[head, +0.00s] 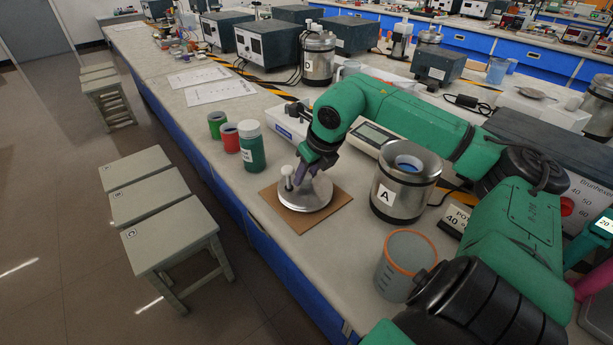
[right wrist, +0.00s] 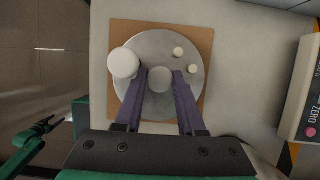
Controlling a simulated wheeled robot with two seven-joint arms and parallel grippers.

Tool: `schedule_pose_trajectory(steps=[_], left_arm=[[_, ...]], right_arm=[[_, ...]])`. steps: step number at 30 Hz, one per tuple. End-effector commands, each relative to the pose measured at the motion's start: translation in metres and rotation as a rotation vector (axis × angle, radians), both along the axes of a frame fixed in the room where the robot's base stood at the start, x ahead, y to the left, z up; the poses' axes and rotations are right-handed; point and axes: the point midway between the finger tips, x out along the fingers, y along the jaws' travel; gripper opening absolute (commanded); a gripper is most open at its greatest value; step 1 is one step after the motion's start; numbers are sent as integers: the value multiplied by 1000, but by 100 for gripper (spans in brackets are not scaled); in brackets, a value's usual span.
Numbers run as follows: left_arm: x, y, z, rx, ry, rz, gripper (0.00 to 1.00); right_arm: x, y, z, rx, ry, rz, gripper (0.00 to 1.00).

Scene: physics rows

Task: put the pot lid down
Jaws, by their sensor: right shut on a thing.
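The pot lid (head: 312,201) is a round silver disc with a grey knob (right wrist: 160,79) in its middle and a taller white knob (right wrist: 124,63) near its rim. It lies level over a brown square mat (head: 338,203); the mat's corners show around it in the right wrist view (right wrist: 206,38). I cannot tell whether the lid touches the mat or hangs just above. My right gripper (head: 305,176) points down with its purple fingers shut on the grey knob. In the right wrist view a small dark gripper (right wrist: 42,128), probably my left, shows at the left edge, its jaws unclear.
Metal pot A (head: 405,183) stands open right of the mat. A clear beaker with an orange rim (head: 403,265) is nearer. Green (head: 252,148) and red (head: 230,138) containers stand behind left. A scale (head: 375,135) is behind. The bench edge runs close left of the mat.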

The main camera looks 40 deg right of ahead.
Motion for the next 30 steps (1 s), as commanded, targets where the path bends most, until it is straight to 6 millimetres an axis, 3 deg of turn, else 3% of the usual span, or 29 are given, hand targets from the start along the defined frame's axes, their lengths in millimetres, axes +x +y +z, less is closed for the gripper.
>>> schedule_pose_trajectory(steps=[3,4,6,15,20,22,30], left_arm=[[0,0,-3,0,-1,0,72],[0,0,-2,0,-1,0,72],[1,0,-1,0,-1,-1,72],[1,0,2,0,-2,-1,72],[1,-1,-19,-1,-2,-2,72],[1,-1,-31,-1,-2,-2,72],[1,-1,-32,-1,-2,-2,72]], right_arm=[[0,0,-2,0,-1,0,0],[0,0,-1,0,0,0,46],[0,0,-1,1,0,0,68],[0,0,2,1,0,0,68],[-5,-1,8,-2,-2,-2,68],[-10,0,16,-4,-1,1,68],[-33,0,84,-3,-4,-1,68]])
